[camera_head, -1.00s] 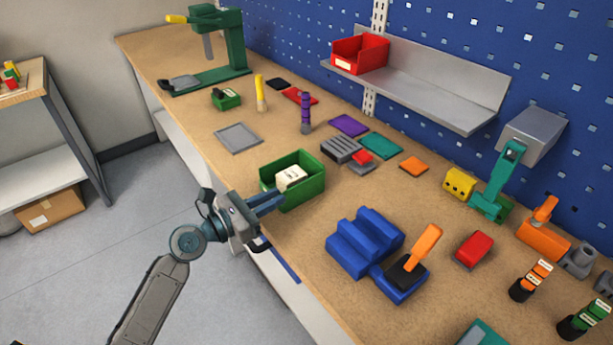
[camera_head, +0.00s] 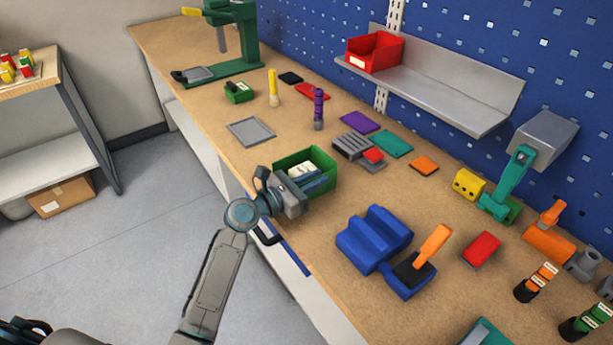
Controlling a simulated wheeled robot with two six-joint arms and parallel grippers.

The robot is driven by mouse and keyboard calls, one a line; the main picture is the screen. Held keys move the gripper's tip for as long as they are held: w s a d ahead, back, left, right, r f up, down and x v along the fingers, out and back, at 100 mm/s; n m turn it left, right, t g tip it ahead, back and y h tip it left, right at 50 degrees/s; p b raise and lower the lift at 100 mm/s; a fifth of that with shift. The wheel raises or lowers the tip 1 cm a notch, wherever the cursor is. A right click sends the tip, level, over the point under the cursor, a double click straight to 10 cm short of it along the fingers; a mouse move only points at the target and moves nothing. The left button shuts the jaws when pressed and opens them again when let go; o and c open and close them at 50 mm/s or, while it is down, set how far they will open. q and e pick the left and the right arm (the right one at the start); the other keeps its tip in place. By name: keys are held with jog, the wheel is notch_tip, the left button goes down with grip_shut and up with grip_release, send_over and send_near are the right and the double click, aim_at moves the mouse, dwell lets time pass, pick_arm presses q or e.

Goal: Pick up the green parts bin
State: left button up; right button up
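The green parts bin (camera_head: 321,161) stands upright on the workbench near its front edge. White labelled contents (camera_head: 301,170) show inside it. My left gripper (camera_head: 313,182) is at the bin's near side, with its blue-grey fingers reaching over the near wall area and covering part of the bin. The gap between the fingers and their contact with the wall are too small to make out. My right gripper is not in view.
A blue stepped block (camera_head: 372,238) and an orange-handled tool (camera_head: 433,243) stand to the right of the bin. A flat grey tray (camera_head: 251,132) lies to its left. A grey vise-like piece (camera_head: 352,145) sits behind it. A red bin (camera_head: 375,51) stands on the wall shelf.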

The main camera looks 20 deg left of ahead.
pick_arm(q)
jog(key=shift+s+a, duration=0.1)
grip_shut()
jog(key=shift+r, duration=0.2)
